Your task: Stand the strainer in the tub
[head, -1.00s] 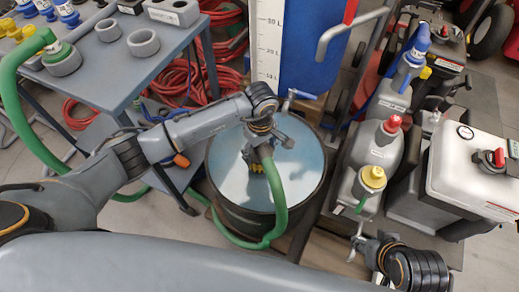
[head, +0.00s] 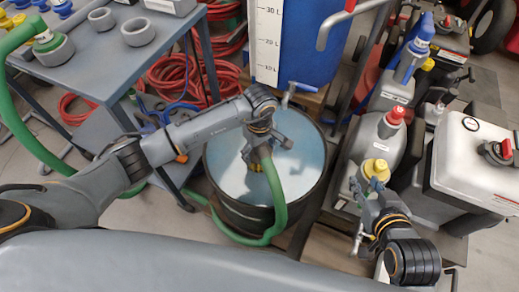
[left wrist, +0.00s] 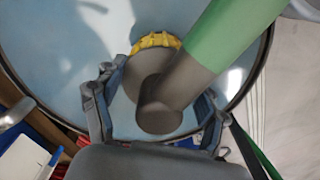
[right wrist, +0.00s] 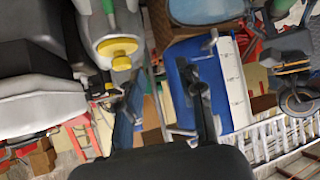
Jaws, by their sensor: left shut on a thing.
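The strainer is a grey elbow with a yellow ring (left wrist: 157,41) on the end of a green hose (head: 275,190). My left gripper (head: 262,150) is shut on it, with a finger on either side of the grey body in the left wrist view. It is over the round dark tub (head: 240,212), which holds pale blue water. The yellow end points down at the water; whether it touches the bottom is hidden. My right gripper (head: 370,188) is open and empty, near a yellow-capped grey container (head: 376,168).
A grey table (head: 90,72) with rings and fittings stands at the left. A blue barrel with a scale (head: 268,45) stands behind the tub. Containers, including a white one with a red knob (head: 470,170), crowd the right. Red hoses (head: 180,75) lie behind the table.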

